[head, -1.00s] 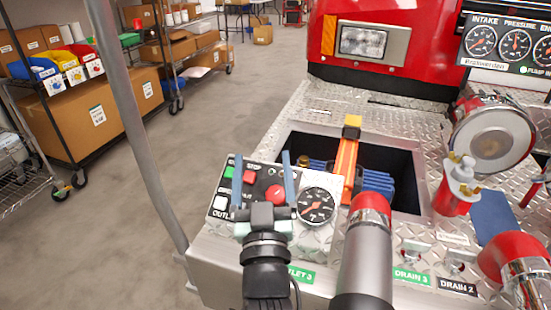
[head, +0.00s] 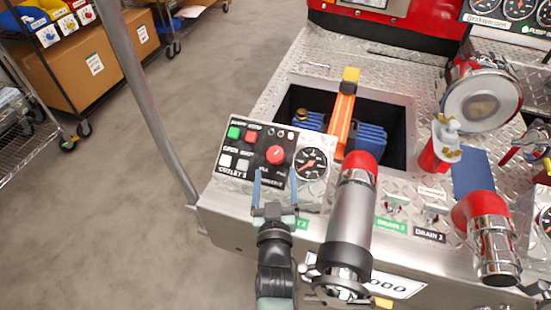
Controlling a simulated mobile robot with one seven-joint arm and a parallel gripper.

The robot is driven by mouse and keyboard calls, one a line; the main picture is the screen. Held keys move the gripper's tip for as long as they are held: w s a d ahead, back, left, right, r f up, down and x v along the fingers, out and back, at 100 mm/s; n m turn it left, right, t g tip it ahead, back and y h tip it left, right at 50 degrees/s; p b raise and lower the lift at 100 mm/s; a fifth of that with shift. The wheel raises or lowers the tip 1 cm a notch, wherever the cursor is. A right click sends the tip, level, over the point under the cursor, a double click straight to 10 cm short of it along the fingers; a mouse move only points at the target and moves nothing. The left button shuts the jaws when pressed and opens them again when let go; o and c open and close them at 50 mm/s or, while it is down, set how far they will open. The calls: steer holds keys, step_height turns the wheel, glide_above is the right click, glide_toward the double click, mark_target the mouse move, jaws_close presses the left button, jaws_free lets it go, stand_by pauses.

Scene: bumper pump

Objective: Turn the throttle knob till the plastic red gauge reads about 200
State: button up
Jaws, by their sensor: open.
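The red round throttle knob (head: 275,155) sits on the black control panel (head: 238,150) among several push buttons. The round black gauge (head: 311,163) with white markings and a red-orange needle is just right of the knob; its reading is too small to tell. My gripper (head: 274,180) is open, with its two blue fingers pointing up the picture at the panel's lower edge. The fingertips show just below the knob and not around it. Nothing is between the fingers.
A large grey hose fitting with a red collar (head: 357,168) stands right of the gauge. An open recess (head: 400,130) with an orange bar (head: 342,118) lies behind the panel. A grey vertical pole (head: 145,95) rises at the left. Open floor (head: 90,210) lies beyond it.

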mark_target(275, 162)
steer(key=w+b, duration=0.2)
steer(key=b, duration=0.1)
steer(key=shift+w+f, duration=0.1)
steer(key=shift+f, duration=0.2)
steer(key=shift+w+r+b, duration=0.15)
steer(key=shift+w+b, duration=0.4)
steer(key=shift+w, duration=0.75)
steer(key=shift+w+r+b, duration=0.15)
steer(key=shift+w+b, duration=0.4)
steer(key=shift+w, duration=0.75)
